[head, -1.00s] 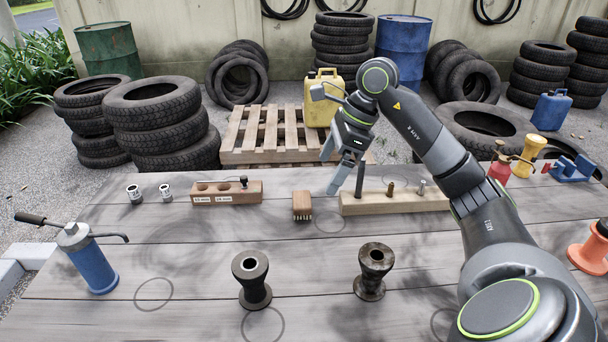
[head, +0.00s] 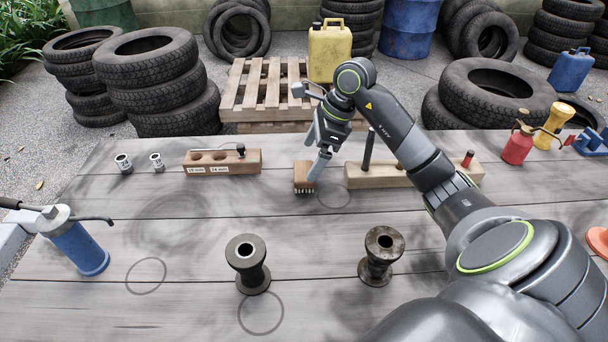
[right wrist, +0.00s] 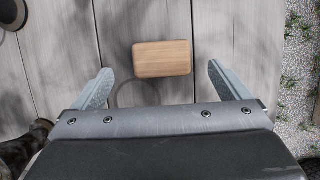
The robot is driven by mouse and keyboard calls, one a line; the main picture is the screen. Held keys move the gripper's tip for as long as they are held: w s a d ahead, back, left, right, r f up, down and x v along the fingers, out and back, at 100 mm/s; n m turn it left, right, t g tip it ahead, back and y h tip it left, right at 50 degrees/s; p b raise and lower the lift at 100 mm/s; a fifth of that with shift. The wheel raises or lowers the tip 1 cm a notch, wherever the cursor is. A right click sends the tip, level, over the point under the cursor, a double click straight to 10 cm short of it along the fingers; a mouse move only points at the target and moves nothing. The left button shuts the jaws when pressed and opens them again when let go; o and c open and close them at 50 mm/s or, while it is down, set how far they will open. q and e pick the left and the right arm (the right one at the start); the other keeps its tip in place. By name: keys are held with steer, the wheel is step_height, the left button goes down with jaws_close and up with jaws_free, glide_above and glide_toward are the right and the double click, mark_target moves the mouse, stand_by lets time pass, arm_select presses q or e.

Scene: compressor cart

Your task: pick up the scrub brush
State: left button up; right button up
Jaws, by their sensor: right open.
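The scrub brush (head: 303,178) has a brown wooden block with pale bristles below. It stands bristles down on the grey plank table (head: 200,235), toward the back middle. In the right wrist view its plain wooden top (right wrist: 162,58) lies ahead of and between the fingers, apart from both. My right gripper (head: 316,160) is open and empty, above and beside the brush in the head view, with one finger overlapping its right edge. It also shows in the right wrist view (right wrist: 165,85) with its fingers wide apart. My left gripper is out of view.
A wooden block with two holes (head: 222,163) stands left of the brush. A wooden block with upright pins (head: 376,175) stands close on its right. Two dark spools (head: 247,266) (head: 380,257) and a blue pump (head: 80,246) stand nearer. The table between is clear.

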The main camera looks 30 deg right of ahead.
mark_target(304, 170)
steer(key=shift+x, duration=3.1)
steer(key=shift+d, duration=0.2)
steer(key=shift+c, duration=0.3)
steer(key=c, duration=1)
step_height(304, 170, up, 10)
